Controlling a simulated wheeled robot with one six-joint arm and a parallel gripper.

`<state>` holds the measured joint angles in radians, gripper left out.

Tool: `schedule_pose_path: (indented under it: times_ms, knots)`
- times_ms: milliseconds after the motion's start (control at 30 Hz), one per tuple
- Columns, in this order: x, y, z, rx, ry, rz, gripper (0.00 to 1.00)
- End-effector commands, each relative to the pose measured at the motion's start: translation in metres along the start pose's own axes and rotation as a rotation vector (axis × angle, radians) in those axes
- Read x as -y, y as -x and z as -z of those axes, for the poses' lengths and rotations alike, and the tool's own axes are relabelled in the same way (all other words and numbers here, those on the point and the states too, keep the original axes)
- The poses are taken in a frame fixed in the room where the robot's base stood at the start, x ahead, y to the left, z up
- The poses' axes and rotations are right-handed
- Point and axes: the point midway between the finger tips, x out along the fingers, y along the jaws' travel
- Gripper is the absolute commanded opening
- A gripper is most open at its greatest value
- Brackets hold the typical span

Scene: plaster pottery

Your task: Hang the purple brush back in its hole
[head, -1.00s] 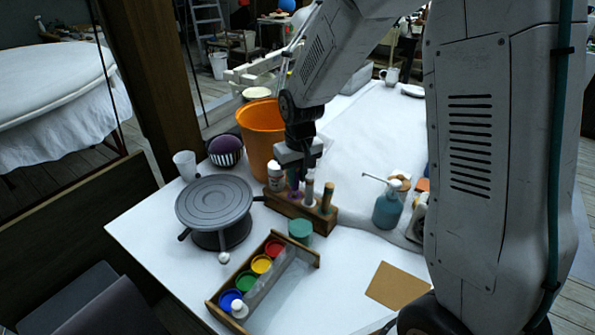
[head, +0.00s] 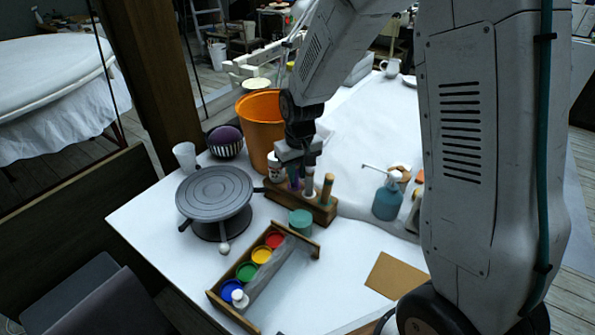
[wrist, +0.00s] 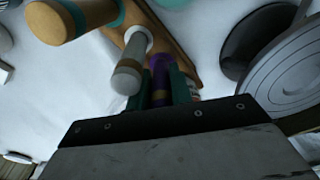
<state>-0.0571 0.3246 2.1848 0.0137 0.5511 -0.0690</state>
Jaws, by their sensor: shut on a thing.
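The purple brush (wrist: 160,68) is between the two dark green fingertips of my gripper (wrist: 165,90) in the wrist view, and my gripper is shut on it. In the head view, my gripper (head: 296,166) is over the left part of the wooden brush holder (head: 325,214), with a bit of purple brush (head: 293,184) below it. The holder shows in the wrist view (wrist: 182,45) behind the brush. A grey-ended brush (wrist: 128,77) and a wooden brush with a teal band (wrist: 60,20) stand in it. Whether the purple brush's lower end is inside a hole is hidden.
A white bottle (head: 274,166) and an orange bucket (head: 260,125) stand close behind the holder. A grey turntable (head: 214,190) is at left, a teal jar (head: 301,222) and paint tray (head: 313,254) in front, a teal pump bottle (head: 388,203) at right.

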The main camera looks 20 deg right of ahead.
Motion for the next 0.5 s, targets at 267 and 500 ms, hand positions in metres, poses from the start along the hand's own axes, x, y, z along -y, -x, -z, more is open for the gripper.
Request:
schedule_pose_path:
  times_ms: [267, 500]
  knots:
    - [0.0001, -0.0041, -0.0004, 0.001, 0.0, 0.0, 0.0]
    - [0.0001, -0.0059, -0.0004, 0.0, 0.0, 0.0, 0.47]
